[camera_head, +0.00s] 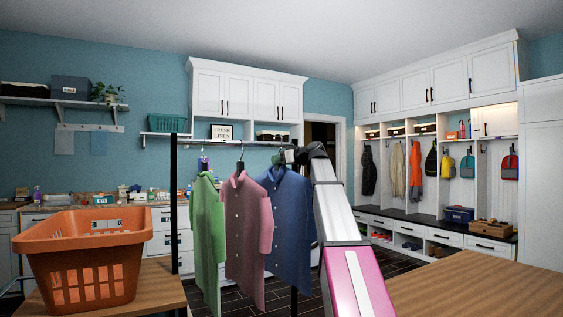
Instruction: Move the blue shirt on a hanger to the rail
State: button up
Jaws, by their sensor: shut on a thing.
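The blue shirt (288,220) hangs upright from a dark hanger, to the right of a pink shirt (249,225) and a green shirt (207,240). My gripper (289,156) is at the top of the blue shirt and shut on its hanger near the hook. The fingertips are small and partly hidden by my arm, which comes in from the lower right. A black upright post (173,205) stands left of the shirts. A dark post also shows below the blue shirt.
An orange basket (85,225) sits on a wooden surface (160,285) at left. A wooden top (480,285) fills the lower right. A counter with bottles and boxes runs along the back wall. White lockers (495,165) with coats and bags stand at right. Dark floor shows between.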

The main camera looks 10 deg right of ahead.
jog(key=shift+w+a+r, duration=0.1)
jog(key=shift+w+a, duration=0.2)
jog(key=shift+w, duration=0.6)
jog(key=shift+w+a, duration=0.25)
jog(key=shift+w, duration=0.65)
jog(key=shift+s+f, duration=0.15)
jog(key=shift+f, duration=1)
